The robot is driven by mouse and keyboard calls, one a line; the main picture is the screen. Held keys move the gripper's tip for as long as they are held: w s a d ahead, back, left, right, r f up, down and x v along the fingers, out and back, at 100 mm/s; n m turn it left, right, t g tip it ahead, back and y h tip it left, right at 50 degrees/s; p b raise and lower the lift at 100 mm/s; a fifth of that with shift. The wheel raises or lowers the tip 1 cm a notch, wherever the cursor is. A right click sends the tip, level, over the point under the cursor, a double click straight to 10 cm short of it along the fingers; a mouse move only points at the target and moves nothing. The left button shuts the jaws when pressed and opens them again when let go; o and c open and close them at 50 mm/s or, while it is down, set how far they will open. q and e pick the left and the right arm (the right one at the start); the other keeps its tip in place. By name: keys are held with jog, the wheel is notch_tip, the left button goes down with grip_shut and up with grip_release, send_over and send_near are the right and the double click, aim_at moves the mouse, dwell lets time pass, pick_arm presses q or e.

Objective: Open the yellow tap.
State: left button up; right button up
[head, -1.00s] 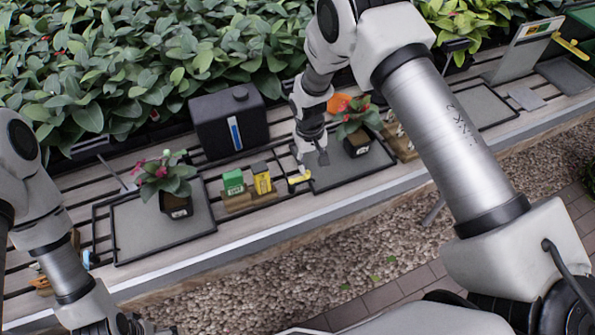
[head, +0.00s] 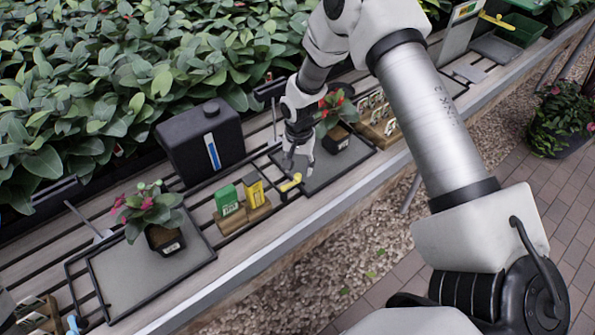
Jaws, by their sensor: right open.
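The yellow tap (head: 291,182) is a small yellow piece low on the slatted bench, at the left edge of a dark-rimmed tray. My right gripper (head: 298,166) points down just above and behind it. Its fingers are apart and nothing shows between them. I cannot tell whether a finger touches the tap. My left gripper is not in view.
A potted red-flowered plant (head: 336,122) stands close right of my right gripper. A green box (head: 227,200) and a yellow box (head: 254,193) stand left of the tap. A black canister (head: 203,143) stands behind. Another yellow handle (head: 497,21) is at the far right.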

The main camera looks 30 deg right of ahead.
aim_at(297, 174)
jog(key=shift+w+a+f, duration=0.1)
jog(key=shift+a+f, duration=0.1)
jog(key=shift+f, duration=0.4)
jog(key=shift+w+a+f, duration=0.1)
jog(key=shift+a+f, duration=0.05)
jog(key=shift+f, duration=0.45)
jog(key=shift+s+d+f, duration=0.15)
jog(key=shift+d+f, duration=0.1)
grip_shut()
jog(key=shift+w+n, duration=0.25)
jog(key=shift+n, duration=0.35)
grip_release()
jog(key=shift+w+a, duration=0.1)
jog(key=shift+r, duration=0.1)
notch_tip(297, 174, up, 12)
